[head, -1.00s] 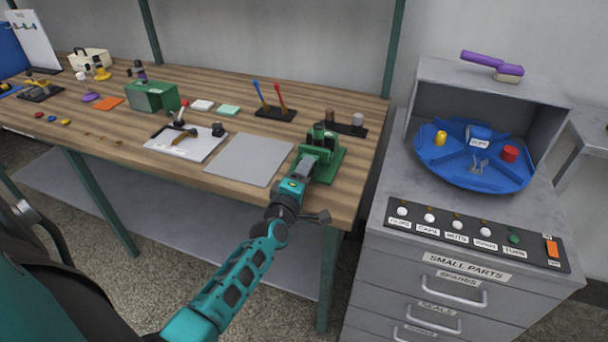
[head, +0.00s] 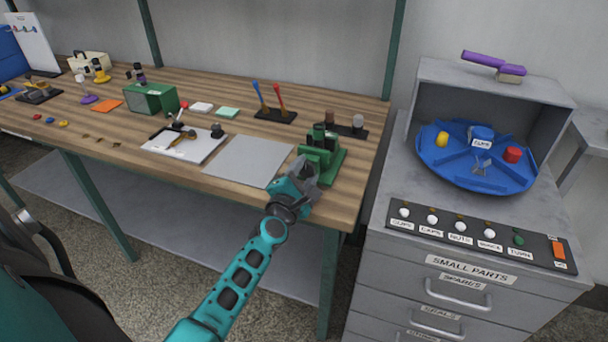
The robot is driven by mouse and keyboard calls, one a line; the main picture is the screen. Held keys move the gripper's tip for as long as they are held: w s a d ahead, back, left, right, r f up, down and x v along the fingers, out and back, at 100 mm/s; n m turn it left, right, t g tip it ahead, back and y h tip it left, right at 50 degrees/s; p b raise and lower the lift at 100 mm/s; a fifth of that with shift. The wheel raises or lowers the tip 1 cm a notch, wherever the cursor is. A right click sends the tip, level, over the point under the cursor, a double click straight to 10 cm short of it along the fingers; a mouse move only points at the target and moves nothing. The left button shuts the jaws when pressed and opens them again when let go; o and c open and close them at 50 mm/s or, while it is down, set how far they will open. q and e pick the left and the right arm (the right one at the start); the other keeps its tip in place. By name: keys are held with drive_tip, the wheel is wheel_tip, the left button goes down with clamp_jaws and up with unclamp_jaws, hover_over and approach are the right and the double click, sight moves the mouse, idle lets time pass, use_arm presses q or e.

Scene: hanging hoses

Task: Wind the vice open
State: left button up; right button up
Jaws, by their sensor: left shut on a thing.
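The green vice (head: 325,158) stands at the front right corner of the wooden workbench (head: 352,190). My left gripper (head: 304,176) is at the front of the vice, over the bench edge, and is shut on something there. That is where the vice's handle would be, but the gripper hides it, so I cannot see the grip itself. The gap between the vice jaws is too small to judge. My right gripper is not in view.
A grey mat (head: 248,160) lies left of the vice. A white board (head: 184,143) with tools is further left. A black holder with a red and a blue stick (head: 277,113) stands behind. A grey drawer cabinet (head: 380,265) with a blue carousel (head: 440,168) is close on the right.

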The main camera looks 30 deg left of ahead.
use_arm(q)
drive_tip(key=shift+n, duration=0.3)
drive_tip(key=o, duration=1.1)
drive_tip(key=shift+c, duration=0.2)
drive_tip(key=v, duration=1.3)
drive_tip(key=shift+b, duration=0.35)
drive_tip(key=shift+a, duration=0.1)
drive_tip(key=s+d+f+m+g+h, duration=0.3)
drive_tip(key=s+d+f+m, duration=0.2)
drive_tip(key=m, duration=1)
drive_tip(key=s+d+f+m+g+h, duration=0.3)
drive_tip(key=s+d+f+m, duration=0.3)
drive_tip(key=m, duration=0.9)
wheel_tip(320, 180, down, 3)
drive_tip(key=d, duration=0.2)
drive_tip(key=shift+d+m+g, duration=0.25)
drive_tip(key=shift+m+g, duration=0.05)
drive_tip(key=shift+m, duration=0.1)
